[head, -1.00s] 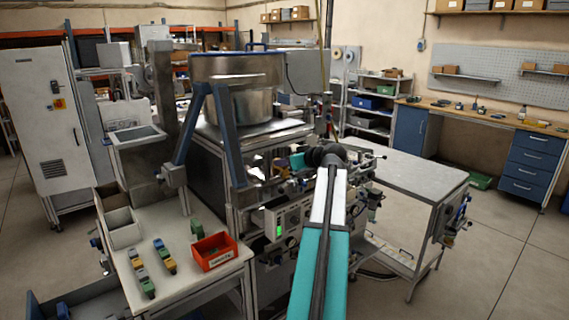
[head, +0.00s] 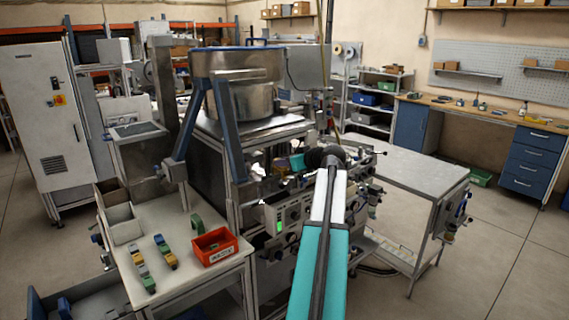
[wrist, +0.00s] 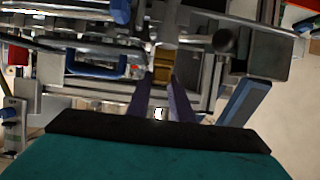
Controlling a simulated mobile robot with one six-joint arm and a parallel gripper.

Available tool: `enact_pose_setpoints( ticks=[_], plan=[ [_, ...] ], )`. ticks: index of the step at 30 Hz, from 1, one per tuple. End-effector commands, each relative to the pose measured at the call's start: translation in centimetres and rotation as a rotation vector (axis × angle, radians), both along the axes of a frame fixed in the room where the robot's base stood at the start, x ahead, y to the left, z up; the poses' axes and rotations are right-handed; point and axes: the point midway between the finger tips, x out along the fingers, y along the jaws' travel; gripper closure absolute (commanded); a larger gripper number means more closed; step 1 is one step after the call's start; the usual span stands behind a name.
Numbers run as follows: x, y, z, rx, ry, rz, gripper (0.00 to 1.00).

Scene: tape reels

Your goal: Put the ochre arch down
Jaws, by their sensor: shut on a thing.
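The ochre arch (wrist: 163,62) shows in the wrist view, small and partly hidden, at the tips of my gripper's fingers. My gripper (wrist: 161,80) is shut on it. Its two dark fingers reach up from the teal wrist body. Metal rails and machine parts lie around and behind the arch in that view. I cannot tell whether the arch touches anything besides the fingers. In the head view my teal and white arm reaches toward the machine, and the gripper's tips and the held arch cannot be made out.
A light worktable (head: 185,282) at the lower left bears a red bin (head: 214,246), a green arch (head: 197,225), and rows of coloured blocks (head: 165,252). The machine's steel bowl (head: 240,90) and blue-grey struts stand close beside my arm. A grey bench (head: 415,172) at right has a clear top.

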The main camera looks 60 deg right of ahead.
Motion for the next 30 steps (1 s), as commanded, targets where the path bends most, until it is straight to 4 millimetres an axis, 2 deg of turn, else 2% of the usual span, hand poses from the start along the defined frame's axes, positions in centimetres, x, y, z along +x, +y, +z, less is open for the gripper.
enact_pose_setpoints(
  ticks=[13, 14, 17, 30],
  plan=[
    [0.00, 0.00, -0.48, 0.000, 0.000, 0.000, 1.00],
    [0.00, 0.00, -0.50, 0.000, 0.000, 0.000, 0.77],
    [0.00, 0.00, -0.50, 0.000, 0.000, 0.000, 0.62],
    [-0.08, -0.08, -0.33, 0.001, 0.000, -0.001, 0.62]
  ],
)
